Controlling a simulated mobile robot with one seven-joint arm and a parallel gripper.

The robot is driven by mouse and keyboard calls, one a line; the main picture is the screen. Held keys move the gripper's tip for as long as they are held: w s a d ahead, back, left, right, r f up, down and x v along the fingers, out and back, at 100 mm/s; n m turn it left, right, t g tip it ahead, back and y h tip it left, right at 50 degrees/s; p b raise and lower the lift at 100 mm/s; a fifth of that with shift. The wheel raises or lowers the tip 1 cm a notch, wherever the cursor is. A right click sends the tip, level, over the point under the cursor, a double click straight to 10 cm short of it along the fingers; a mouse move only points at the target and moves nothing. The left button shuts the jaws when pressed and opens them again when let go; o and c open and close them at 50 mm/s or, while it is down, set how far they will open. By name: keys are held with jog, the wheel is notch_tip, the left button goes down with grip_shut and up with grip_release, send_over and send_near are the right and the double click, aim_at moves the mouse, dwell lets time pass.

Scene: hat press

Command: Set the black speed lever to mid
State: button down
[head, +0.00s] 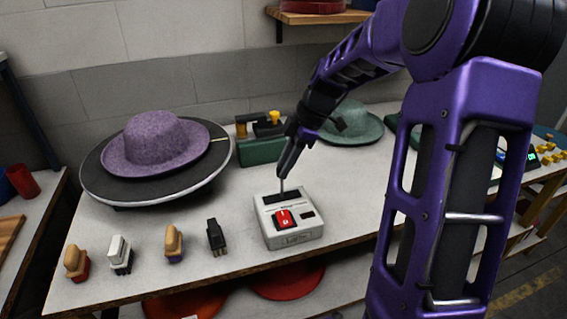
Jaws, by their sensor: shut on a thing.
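A white control box (301,234) stands near the front edge of the table, with a dark slot plate along its back part.
A purple hat (155,147) rests on a round dark stand (100,178) at left. Several brushes, one a black brush (215,236), stand along the front edge. A green block (259,152) and a green hat (352,127) are behind.

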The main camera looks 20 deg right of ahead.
jog(key=shift+d+f, duration=0.1)
jog(key=shift+d, duration=0.1)
jog(key=c, duration=0.7)
grip_release()
jog(key=shift+o, duration=0.5)
jog(key=shift+a, duration=0.1)
jog(key=p+v, duration=0.2)
jog(key=v, duration=1.5)
jog(key=shift+r, duration=0.25)
